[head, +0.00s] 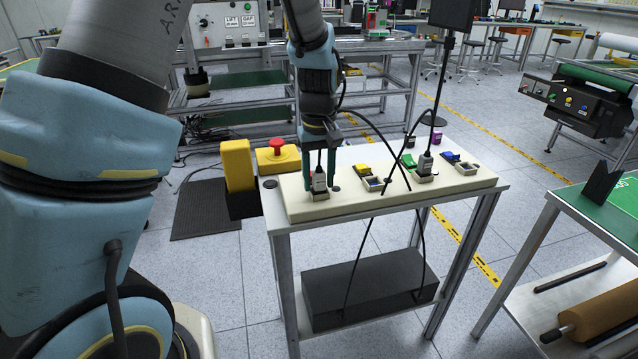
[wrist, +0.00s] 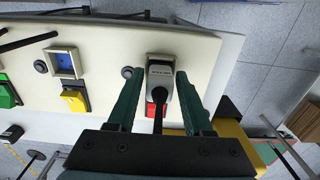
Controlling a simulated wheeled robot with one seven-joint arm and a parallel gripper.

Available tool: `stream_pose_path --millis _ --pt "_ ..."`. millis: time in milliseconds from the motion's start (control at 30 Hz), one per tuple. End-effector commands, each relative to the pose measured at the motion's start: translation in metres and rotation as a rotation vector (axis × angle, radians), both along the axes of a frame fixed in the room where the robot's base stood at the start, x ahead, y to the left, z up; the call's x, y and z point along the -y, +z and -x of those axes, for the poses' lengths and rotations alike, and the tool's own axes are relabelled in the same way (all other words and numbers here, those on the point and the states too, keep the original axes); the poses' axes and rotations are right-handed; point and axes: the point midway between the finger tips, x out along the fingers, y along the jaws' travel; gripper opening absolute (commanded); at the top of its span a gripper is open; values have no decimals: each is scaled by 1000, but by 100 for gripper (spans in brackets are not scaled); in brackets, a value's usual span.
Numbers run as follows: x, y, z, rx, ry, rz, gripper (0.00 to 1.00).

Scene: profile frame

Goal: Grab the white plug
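The white plug (head: 319,182) stands upright in the leftmost socket of a cream panel (head: 350,206) on a small table. It has a dark cable. My gripper (head: 319,178) points down over it, with one green finger on each side. In the wrist view the plug (wrist: 161,74) sits between the open fingers of my gripper (wrist: 159,78), with gaps on both sides. A red switch (wrist: 150,110) shows beside it, partly hidden by the cable. Another pale plug (head: 424,165) with a black cable stands in a socket farther right.
Yellow (head: 363,168), green (head: 408,160) and blue (head: 451,156) switches line the panel. Black cables loop above it. A red emergency button on a yellow box (head: 277,157) and a yellow block (head: 238,165) are behind left. A black box (head: 368,290) lies on the lower shelf.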

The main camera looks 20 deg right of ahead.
Motion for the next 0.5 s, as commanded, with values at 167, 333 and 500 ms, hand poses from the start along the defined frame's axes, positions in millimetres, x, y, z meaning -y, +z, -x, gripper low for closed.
stream_pose_path --millis 167,333,500 --pt "0 0 0 0 0 0 30" --pt "0 0 0 0 0 0 10" --pt "0 0 0 0 0 0 0"
